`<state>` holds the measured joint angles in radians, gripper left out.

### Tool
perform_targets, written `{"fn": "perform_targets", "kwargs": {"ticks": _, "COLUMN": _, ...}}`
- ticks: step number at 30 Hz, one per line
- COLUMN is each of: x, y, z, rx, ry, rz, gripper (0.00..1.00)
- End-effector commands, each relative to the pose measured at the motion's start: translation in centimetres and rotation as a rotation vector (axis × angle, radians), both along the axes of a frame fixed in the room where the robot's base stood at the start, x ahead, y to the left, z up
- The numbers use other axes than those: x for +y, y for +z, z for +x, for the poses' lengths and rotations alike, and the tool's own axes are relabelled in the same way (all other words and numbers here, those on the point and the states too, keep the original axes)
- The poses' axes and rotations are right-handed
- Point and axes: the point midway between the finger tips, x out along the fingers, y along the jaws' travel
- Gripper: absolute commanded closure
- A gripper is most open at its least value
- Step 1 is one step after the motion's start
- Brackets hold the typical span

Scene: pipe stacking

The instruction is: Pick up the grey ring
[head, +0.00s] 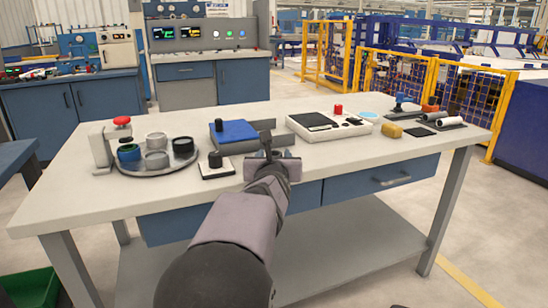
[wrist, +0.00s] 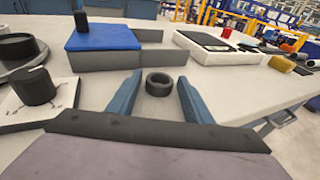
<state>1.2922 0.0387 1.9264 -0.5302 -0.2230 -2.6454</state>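A small dark grey ring (wrist: 158,84) lies on the table, seen in the wrist view ahead of and between my fingertips. In the head view it cannot be clearly made out behind my gripper (head: 268,150). My gripper (wrist: 157,95) is open, with a blue finger on each side of the ring and clear gaps to it. Two lighter grey rings, one behind (head: 157,140) and one in front (head: 156,160), are on the round tray (head: 152,171) at the left in the head view.
The tray also holds a black ring (head: 183,146) and a blue-green ring (head: 129,153). A black cylinder (wrist: 36,87) stands on a white plate left of my gripper. A grey block with a blue top (wrist: 102,38) stands behind. A white device (head: 325,122) is to the right.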

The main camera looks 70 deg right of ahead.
Motion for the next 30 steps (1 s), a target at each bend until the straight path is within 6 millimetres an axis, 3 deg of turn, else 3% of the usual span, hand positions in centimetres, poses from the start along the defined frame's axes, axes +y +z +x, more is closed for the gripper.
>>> {"fn": "perform_targets", "kwargs": {"ticks": 1, "x": 0.0, "y": 0.0, "z": 0.0, "rx": 0.000, "ry": 0.000, "rz": 0.000, "gripper": 0.67}}
{"fn": "perform_targets", "kwargs": {"ticks": 3, "x": 0.0, "y": 0.0, "z": 0.0, "rx": 0.000, "ry": 0.000, "rz": 0.000, "gripper": 0.84}}
{"fn": "perform_targets", "kwargs": {"ticks": 20, "x": 0.0, "y": 1.1, "z": 0.0, "rx": 0.000, "ry": 0.000, "rz": -0.001, "gripper": 0.84}}
{"fn": "perform_targets", "kwargs": {"ticks": 30, "x": 0.0, "y": 5.9, "z": 0.0, "rx": 0.000, "ry": 0.000, "rz": -0.002, "gripper": 0.84}}
